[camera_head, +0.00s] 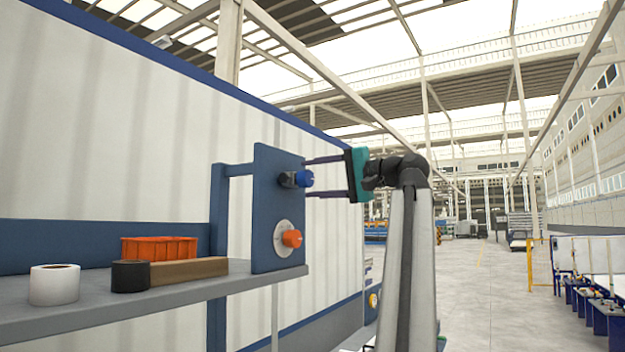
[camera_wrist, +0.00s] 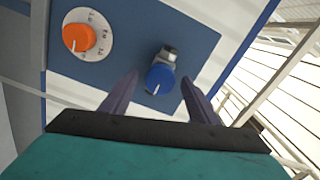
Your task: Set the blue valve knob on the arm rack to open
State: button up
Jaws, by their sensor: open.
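The blue valve knob (camera_head: 304,179) sticks out from the upper part of the blue rack panel (camera_head: 268,215) on a grey metal fitting. In the wrist view one finger of my gripper (camera_wrist: 160,92) is on each side of the knob, with gaps visible. I cannot tell from these views whether the fingertips reach around the knob in depth.
An orange dial (camera_head: 291,239) on a white marked disc sits below the knob; it also shows in the wrist view (camera_wrist: 78,38). A grey shelf (camera_head: 200,287) holds an orange crate (camera_head: 160,248), a brown block (camera_head: 190,270), a black roll (camera_head: 130,276) and a white roll (camera_head: 54,286).

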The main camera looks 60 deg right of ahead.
jog(key=s, duration=1.3)
jog(key=shift+p, duration=0.3)
dwell(0.3)
